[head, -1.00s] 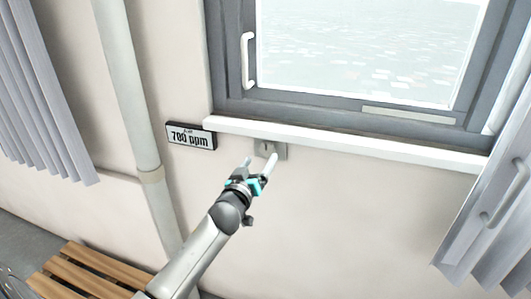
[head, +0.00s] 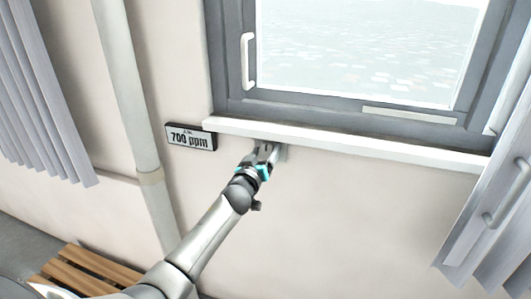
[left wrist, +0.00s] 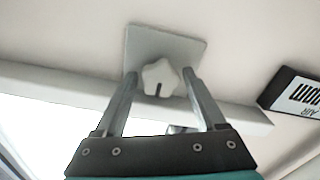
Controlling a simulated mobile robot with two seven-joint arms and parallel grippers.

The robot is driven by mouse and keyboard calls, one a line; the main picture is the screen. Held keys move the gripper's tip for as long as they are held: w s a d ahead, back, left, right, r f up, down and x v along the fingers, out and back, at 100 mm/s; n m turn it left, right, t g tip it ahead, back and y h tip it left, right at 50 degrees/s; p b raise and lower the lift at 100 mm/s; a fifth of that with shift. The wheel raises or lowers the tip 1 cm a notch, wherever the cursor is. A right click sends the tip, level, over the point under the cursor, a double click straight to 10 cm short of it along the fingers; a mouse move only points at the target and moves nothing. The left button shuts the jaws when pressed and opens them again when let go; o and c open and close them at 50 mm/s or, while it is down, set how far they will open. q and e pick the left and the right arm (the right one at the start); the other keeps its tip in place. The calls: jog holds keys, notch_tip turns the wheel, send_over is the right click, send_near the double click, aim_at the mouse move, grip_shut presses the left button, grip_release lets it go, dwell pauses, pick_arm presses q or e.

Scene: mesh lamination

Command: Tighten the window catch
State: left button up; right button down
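The window catch shows in the left wrist view as a pale lobed knob (left wrist: 160,78) with a dark slot, on a square grey plate (left wrist: 165,45). In the head view the plate (head: 282,154) sits on the wall just under the sill, mostly hidden by my left gripper (head: 268,150). In the left wrist view my left gripper (left wrist: 160,75) is open, with one finger on each side of the knob. A small gap shows on the left side; contact on the right is unclear. My right gripper is in neither view.
The white sill (head: 350,144) runs just above the catch, under the grey-framed window (head: 300,106). An air display (head: 191,137) reading 700 ppm is left of the catch. A vertical pipe (head: 130,90), a wooden bench (head: 75,275) and curtains (head: 40,90) stand further off.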

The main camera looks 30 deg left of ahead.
pick_arm(q)
grip_shut()
dwell(0.3)
jog(key=shift+m, duration=0.3)
jog(key=m, duration=0.3)
jog(key=shift+m, duration=0.3)
jog(key=m, duration=0.3)
jog(key=shift+m+p, duration=0.3)
jog(key=shift+p, duration=0.05)
jog(key=m, duration=0.4)
jog(key=shift+m, duration=2.2)
